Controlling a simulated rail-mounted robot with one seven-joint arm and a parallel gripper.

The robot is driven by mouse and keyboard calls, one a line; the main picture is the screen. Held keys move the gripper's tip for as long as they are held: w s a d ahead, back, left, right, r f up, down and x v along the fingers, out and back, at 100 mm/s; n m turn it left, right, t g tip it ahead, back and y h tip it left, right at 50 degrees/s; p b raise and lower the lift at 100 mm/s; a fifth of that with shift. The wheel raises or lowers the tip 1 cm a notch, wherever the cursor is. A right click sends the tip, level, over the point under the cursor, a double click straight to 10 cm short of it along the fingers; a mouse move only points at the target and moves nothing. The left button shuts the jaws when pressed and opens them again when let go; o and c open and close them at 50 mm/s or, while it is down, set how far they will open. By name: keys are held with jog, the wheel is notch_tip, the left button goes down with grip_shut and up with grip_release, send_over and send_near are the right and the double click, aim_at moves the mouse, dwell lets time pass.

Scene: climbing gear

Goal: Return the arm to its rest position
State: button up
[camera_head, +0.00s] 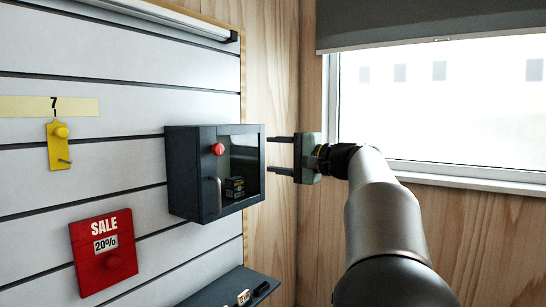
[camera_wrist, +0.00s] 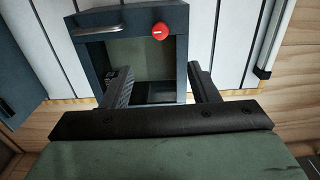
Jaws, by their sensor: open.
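My gripper (camera_head: 282,155) is at the end of my outstretched arm, just right of the dark wall cabinet (camera_head: 183,180) in the head view. Its two fingers are spread apart with nothing between them. In the wrist view, my gripper (camera_wrist: 158,85) faces the cabinet's front (camera_wrist: 93,55), with the fingers near its lower part. Whether the fingertips touch the cabinet cannot be told. The cabinet has a red knob (camera_head: 218,149), a grey handle (camera_head: 217,193) and a glass pane. A small dark box (camera_head: 234,188) shows behind the pane.
A slatted wall panel (camera_head: 110,120) holds a yellow tag (camera_head: 56,146) under a "7" label and a red SALE sign (camera_head: 104,250). A dark ledge (camera_head: 228,290) with small items is below the cabinet. A window (camera_head: 440,110) with a blind is at right.

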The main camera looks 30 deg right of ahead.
jog(key=s+a+f+n+g+p, duration=0.3)
jog(key=a+f+g+p, duration=0.3)
jog(key=a, duration=0.5)
jog(key=s+a+f+n+g+p, duration=0.2)
jog(key=s+a+f+g+p, duration=0.15)
jog(key=a+f+p, duration=0.65)
jog(key=s+a+f+n+g+h+p, duration=0.3)
jog(key=s+n, duration=0.1)
jog(key=s, duration=0.6)
jog(key=s+a+f+n+g+h+p, duration=0.3)
jog(key=s+a+n+g+p, duration=0.1)
jog(key=s, duration=0.6)
jog(key=shift+n, duration=0.5)
jog(key=shift+r, duration=0.1)
